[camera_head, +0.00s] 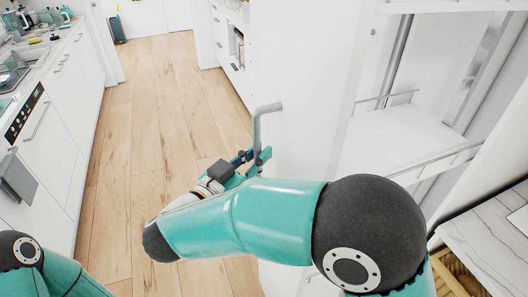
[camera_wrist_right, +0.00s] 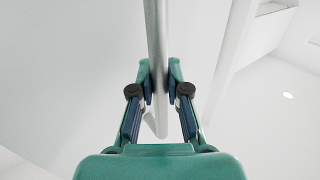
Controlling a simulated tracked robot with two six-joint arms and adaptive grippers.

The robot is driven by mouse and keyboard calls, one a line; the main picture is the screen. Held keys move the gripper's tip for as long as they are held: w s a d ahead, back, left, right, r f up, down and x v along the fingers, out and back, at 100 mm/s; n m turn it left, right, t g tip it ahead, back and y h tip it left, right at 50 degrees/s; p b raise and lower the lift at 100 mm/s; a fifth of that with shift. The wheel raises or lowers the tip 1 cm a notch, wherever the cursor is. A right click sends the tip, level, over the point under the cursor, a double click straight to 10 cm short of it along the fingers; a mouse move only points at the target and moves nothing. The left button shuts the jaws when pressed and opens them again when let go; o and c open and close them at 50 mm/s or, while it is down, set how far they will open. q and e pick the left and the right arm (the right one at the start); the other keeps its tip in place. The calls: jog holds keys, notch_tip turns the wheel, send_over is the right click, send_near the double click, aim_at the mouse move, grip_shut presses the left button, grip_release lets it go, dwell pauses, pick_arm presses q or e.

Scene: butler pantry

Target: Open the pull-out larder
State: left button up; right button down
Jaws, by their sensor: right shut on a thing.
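The pull-out larder (camera_head: 300,80) has a tall white front. It stands out from the cabinet, with its wire-railed shelf (camera_head: 400,135) in view behind the front. A grey bar handle (camera_head: 258,125) is fixed to the front. My right gripper (camera_head: 254,158) is shut on the lower part of this handle. In the right wrist view the handle (camera_wrist_right: 157,40) runs upright between the two fingers of my right gripper (camera_wrist_right: 160,85). My left gripper is out of view; only part of my left arm shows at the bottom left.
A white counter run with a dishwasher (camera_head: 25,115) and a grey towel (camera_head: 15,178) lines the left side. Wood floor (camera_head: 150,100) between the cabinets is clear. A marble-topped surface (camera_head: 490,235) with a wicker basket (camera_head: 455,275) below is at the lower right.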

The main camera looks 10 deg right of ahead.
jog(key=c, duration=1.1)
grip_release()
jog(key=shift+w+a, duration=0.1)
jog(key=shift+w, duration=0.05)
jog(key=shift+c, duration=0.2)
